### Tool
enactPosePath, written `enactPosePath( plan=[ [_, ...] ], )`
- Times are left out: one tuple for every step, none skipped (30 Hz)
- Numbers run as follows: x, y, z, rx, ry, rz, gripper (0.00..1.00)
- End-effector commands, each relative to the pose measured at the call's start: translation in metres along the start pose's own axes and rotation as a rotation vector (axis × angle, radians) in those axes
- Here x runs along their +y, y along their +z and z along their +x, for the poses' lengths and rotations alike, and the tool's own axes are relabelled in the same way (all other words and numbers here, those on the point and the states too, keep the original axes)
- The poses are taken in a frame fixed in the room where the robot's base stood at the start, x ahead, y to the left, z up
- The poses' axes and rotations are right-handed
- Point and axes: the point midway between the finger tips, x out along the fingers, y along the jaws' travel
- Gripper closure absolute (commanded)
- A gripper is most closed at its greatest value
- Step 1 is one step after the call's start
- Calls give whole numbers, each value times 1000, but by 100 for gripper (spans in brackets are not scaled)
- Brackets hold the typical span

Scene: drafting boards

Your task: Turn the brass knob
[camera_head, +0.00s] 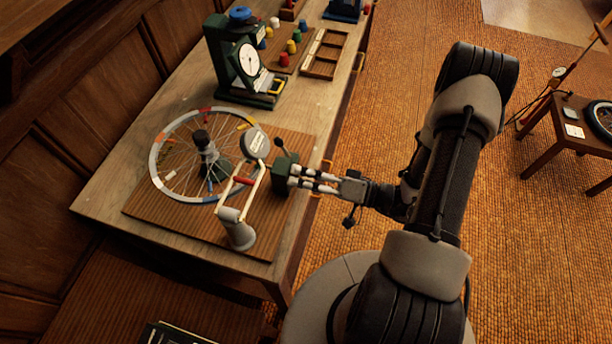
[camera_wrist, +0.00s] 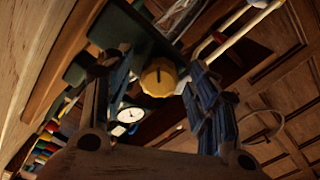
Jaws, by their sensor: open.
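The brass knob (camera_wrist: 158,78) is round and yellow with a ridged edge and a dark mark on its face. In the wrist view it sits between the two fingers of my gripper (camera_wrist: 160,70), with gaps visible on both sides. My gripper is open. In the head view my gripper (camera_head: 299,179) points left at a dark green block (camera_head: 281,183) at the right edge of the wooden board. The knob cannot be made out there, and the exact distance from fingertips to knob is unclear.
A green dial gauge (camera_head: 243,62) and coloured knobs stand farther back. Open floor (camera_head: 365,130) lies right of the bench.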

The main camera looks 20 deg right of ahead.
Motion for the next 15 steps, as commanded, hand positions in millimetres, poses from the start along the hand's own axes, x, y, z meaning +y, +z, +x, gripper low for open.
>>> enactPosePath(
  plan=[
    [0, 0, -1, 1, 0, 0, 46],
    [0, 0, -3, 1, 1, 0, 46],
    [0, -1, -6, 2, 1, 0, 46],
    [1, -1, -9, 3, 2, 0, 46],
    [1, -1, -12, 4, 2, 0, 46],
    [1, -1, -18, 5, 3, -1, 46],
    [1, -2, -24, 6, 3, -1, 46],
    [1, -2, -30, 7, 3, -1, 46],
    [1, -2, -38, 7, 4, -2, 46],
    [1, -2, -45, 8, 4, -2, 46],
    [1, -2, -51, 7, 5, -1, 46],
    [1, -2, -60, 7, 5, -3, 46],
    [1, -2, -67, 7, 5, -3, 46],
    [1, -1, -74, 7, 5, -2, 46],
    [1, -1, -82, 6, 5, -2, 46]
  ],
)
